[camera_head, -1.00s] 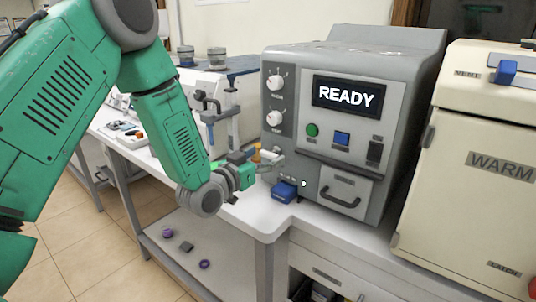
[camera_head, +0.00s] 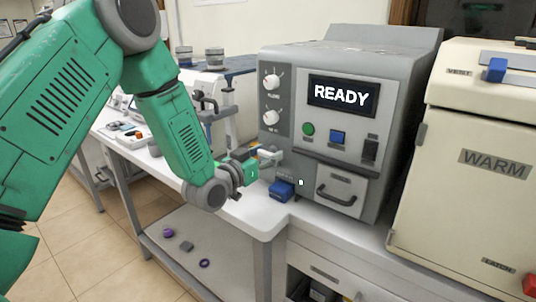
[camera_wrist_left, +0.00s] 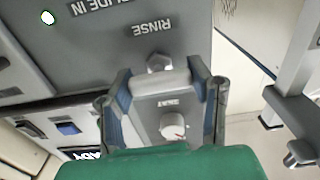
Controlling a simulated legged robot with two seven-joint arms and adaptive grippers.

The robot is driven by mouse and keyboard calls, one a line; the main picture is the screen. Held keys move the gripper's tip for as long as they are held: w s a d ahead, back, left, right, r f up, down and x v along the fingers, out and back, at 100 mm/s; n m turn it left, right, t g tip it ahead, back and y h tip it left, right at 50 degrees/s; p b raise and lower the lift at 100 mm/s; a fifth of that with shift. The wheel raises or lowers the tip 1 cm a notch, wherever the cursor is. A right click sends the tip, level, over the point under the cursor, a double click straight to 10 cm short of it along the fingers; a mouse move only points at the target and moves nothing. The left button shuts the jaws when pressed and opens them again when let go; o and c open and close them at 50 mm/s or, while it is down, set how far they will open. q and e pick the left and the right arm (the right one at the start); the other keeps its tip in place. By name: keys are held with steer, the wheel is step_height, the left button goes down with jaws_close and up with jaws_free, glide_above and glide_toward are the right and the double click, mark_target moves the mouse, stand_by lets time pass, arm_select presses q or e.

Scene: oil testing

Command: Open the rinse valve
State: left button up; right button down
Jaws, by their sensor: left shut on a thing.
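The rinse valve sits low on the left side of the grey test machine's front (camera_head: 345,150). In the left wrist view its grey handle (camera_wrist_left: 160,82) and hub (camera_wrist_left: 159,62) show beside the label RINSE. My left gripper (camera_wrist_left: 162,100) has its two fingers on either side of the handle and is shut on it. In the head view the left gripper (camera_head: 258,163) is at the pale valve handle (camera_head: 270,153), partly covering it. My right gripper is not in view.
A cream WARM cabinet (camera_head: 485,160) stands to the right. A lab stand (camera_head: 228,112) is behind the gripper. The lower shelf (camera_head: 200,262) holds a few small parts.

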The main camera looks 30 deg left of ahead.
arm_select(q)
steer(key=shift+a+n, duration=0.2)
steer(key=shift+n, duration=1)
steer(key=n, duration=0.3)
steer(key=shift+n, duration=0.3)
steer(key=n, duration=0.2)
steer(key=shift+n, duration=0.3)
steer(key=n+b, duration=0.2)
steer(key=n, duration=0.2)
steer(key=shift+a+f+n, duration=0.1)
steer(key=shift+n, duration=0.2)
steer(key=shift+f+n+b, duration=0.1)
steer(key=shift+n+b, duration=1)
steer(key=shift+n, duration=1.1)
